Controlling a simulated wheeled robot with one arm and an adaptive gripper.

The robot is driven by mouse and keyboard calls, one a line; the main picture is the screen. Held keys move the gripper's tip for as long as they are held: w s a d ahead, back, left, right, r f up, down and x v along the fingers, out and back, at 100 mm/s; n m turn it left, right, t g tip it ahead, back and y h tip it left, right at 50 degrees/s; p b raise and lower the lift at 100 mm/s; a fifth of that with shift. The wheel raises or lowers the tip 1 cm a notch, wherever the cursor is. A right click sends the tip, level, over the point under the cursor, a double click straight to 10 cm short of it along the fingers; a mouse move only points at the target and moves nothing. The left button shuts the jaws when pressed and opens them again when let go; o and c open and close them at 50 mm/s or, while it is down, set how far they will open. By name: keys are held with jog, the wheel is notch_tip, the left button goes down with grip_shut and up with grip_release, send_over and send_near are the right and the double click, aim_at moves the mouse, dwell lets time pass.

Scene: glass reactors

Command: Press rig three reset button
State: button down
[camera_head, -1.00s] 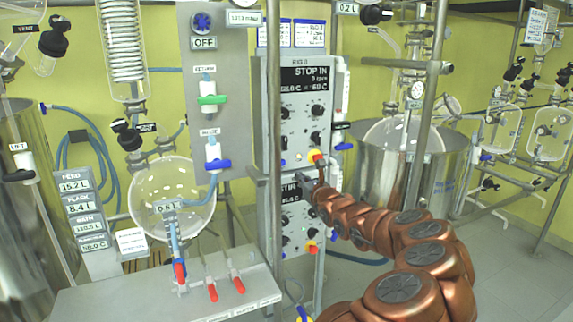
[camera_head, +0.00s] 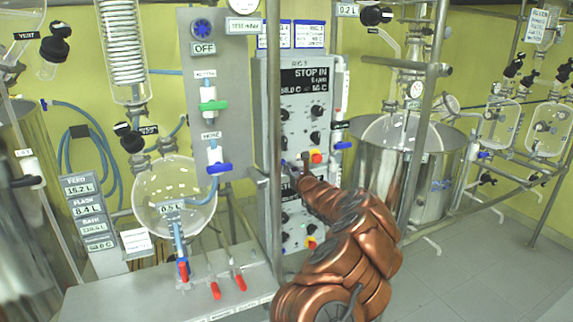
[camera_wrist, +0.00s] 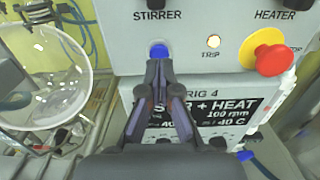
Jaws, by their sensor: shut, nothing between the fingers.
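The rig 3 control box (camera_head: 306,100) is the upper of two stacked grey boxes, with a dark display reading STOP IN. In the wrist view, a round blue button (camera_wrist: 159,50) sits low on its front under the STIRRER label. My gripper (camera_wrist: 160,68) is shut and empty. Its fingertips appear just below the blue button and overlap its lower edge; I cannot tell if they touch it. In the head view my gripper (camera_head: 302,163) is at the lower front of this box. A lit TRIP lamp (camera_wrist: 213,41) is right of the button.
A red stop knob on a yellow base (camera_wrist: 268,52) is close to the right of the TRIP lamp. The RIG 4 box (camera_wrist: 215,112) is directly below. A glass vessel (camera_wrist: 45,75) hangs on the left. A metal post (camera_head: 274,120) stands left of the boxes.

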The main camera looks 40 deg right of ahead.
jog(key=shift+p+x, duration=0.55)
jog(key=shift+x, duration=0.6)
jog(key=shift+w, duration=0.1)
